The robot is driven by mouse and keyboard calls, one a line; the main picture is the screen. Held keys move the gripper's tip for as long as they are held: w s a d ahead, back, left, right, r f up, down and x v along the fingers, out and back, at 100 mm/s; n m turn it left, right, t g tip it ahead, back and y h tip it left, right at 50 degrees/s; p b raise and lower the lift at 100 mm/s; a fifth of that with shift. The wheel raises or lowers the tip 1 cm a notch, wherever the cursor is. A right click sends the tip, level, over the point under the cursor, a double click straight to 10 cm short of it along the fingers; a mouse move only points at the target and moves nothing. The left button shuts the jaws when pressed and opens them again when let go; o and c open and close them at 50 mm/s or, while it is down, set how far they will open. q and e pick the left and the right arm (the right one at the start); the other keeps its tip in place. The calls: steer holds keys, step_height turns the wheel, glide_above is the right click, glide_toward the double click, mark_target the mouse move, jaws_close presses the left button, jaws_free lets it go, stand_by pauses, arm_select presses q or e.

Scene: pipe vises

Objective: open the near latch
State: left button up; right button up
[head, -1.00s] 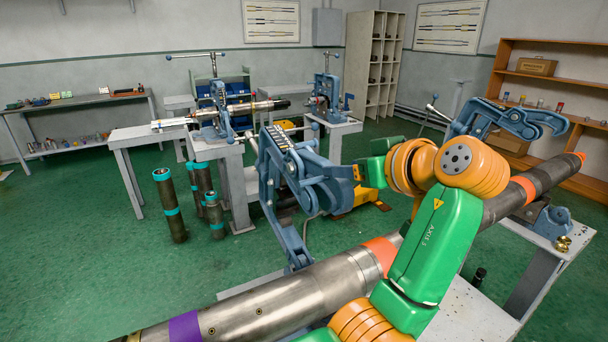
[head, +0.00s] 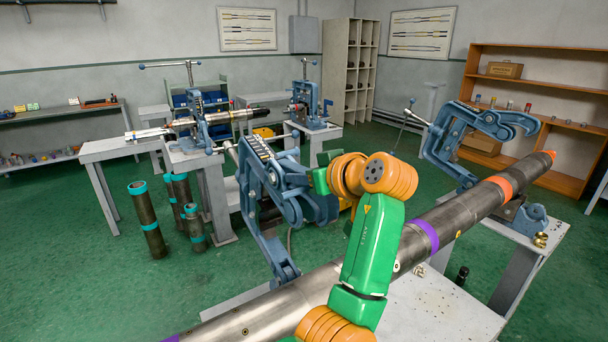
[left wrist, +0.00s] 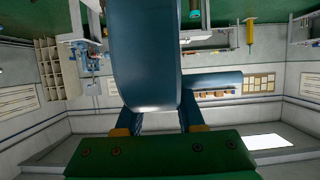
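The near blue vise yoke (head: 268,180) stands tilted up over the long steel pipe (head: 270,308), its foot at the pipe's far side. Its hooked end (head: 320,208) juts right, above the pipe. My left gripper (head: 318,186) is at this hooked end, partly hidden by it. In the left wrist view, a large blue curved part (left wrist: 146,50) fills the space before my left gripper (left wrist: 158,118). The two fingers show apart at its sides, their tips hidden behind it; whether they press on it is unclear. My right gripper is not in view.
A second blue yoke (head: 470,135) stands raised over the pipe's far end. The pipe lies along a grey table (head: 440,310). Short dark pipes (head: 148,220) stand on the green floor at the left. Other vises on benches (head: 195,165) stand behind. A wooden shelf (head: 530,55) is at the right.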

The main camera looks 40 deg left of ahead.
arm_select(q)
jaws_close()
stand_by(1.1)
